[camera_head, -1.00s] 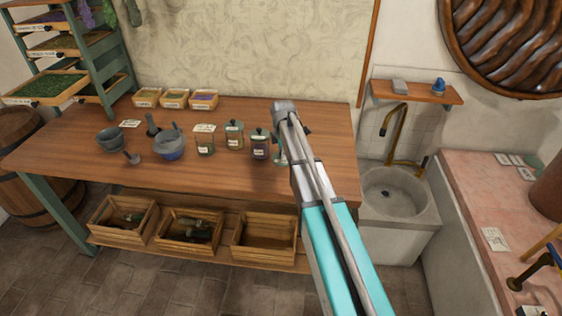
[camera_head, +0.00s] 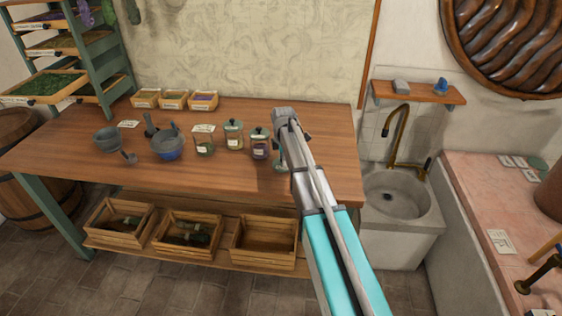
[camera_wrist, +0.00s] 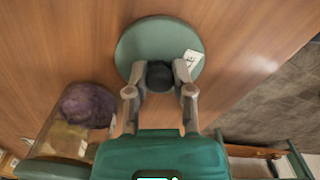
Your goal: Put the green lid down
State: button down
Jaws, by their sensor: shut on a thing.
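The green lid (camera_wrist: 140,42) is a round disc with a dark knob. It shows face-on in the wrist view, over the brown tabletop. My gripper (camera_wrist: 160,76) is shut on the knob, one finger on each side. I cannot tell whether the lid touches the table. In the head view my wrist is over the right part of the wooden table (camera_head: 325,165) and largely hides the grip. A jar with green contents (camera_head: 204,148) appears to have no lid. Two lidded jars stand to its right, one pale (camera_head: 234,140) and one purple (camera_head: 259,150).
The purple jar (camera_wrist: 88,106) is close at the left in the wrist view. A white label (camera_wrist: 193,59) shows at the lid's right edge. Bowls (camera_head: 168,152) stand further left. The sink (camera_head: 395,200) is beyond the table's right edge. Bare tabletop lies in front of the jars.

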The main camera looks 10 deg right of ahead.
jog(key=shift+f, duration=0.15)
jog(key=shift+c, duration=2.4)
grip_release()
notch_tip(320, 180, up, 12)
jog(key=p, duration=1.2)
jog(key=shift+r, duration=0.2)
